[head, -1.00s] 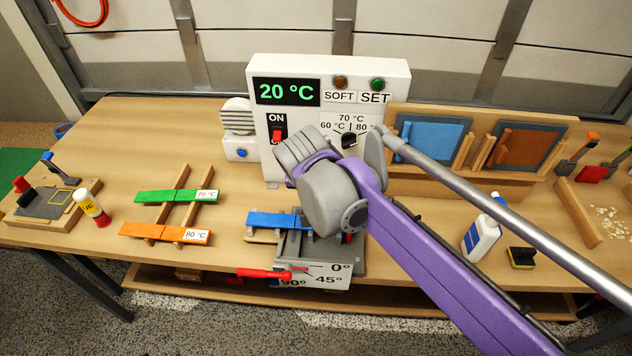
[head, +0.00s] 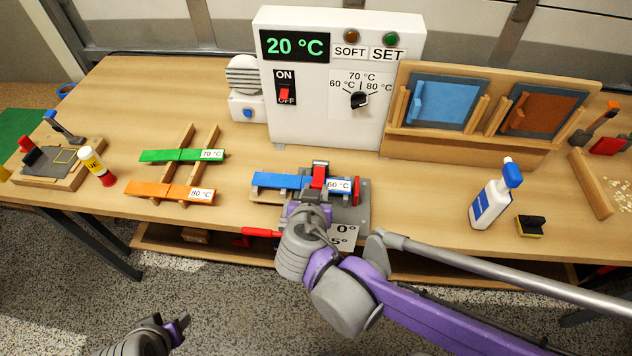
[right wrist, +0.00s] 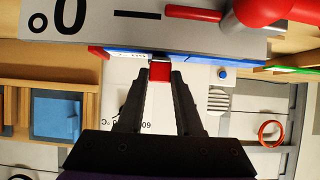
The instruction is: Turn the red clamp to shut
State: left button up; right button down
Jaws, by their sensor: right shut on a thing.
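The red clamp (head: 319,176) stands over the blue strip (head: 280,181) on the grey bending jig (head: 350,214). The strip lies flat and carries a 60 °C label. My right gripper reaches the clamp from the front, and its fingers are largely hidden by my own wrist in the head view. In the right wrist view, the two dark fingers of my right gripper (right wrist: 161,82) are shut on the red clamp (right wrist: 160,72). My left gripper (head: 168,335) is partly in view at the bottom left, far from the jig; its fingers do not show clearly.
A red handle (head: 262,232) sticks out left at the jig's front. The white heater box (head: 330,118) reads 20 °C behind it. Green (head: 180,155) and orange (head: 165,190) strips lie left; a white bottle (head: 490,205) stands right.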

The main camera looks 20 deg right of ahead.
jog(key=shift+s+a+f, duration=0.1)
jog(key=shift+s+f, duration=0.15)
jog(key=shift+f, duration=0.35)
jog(key=c, duration=0.6)
grip_release()
jog(key=shift+o, duration=0.2)
jog(key=shift+w, duration=0.1)
jog(key=shift+s+a+r, duration=0.2)
jog(key=shift+s+r, duration=0.1)
jog(key=p+v, duration=0.1)
jog(key=v, duration=0.9)
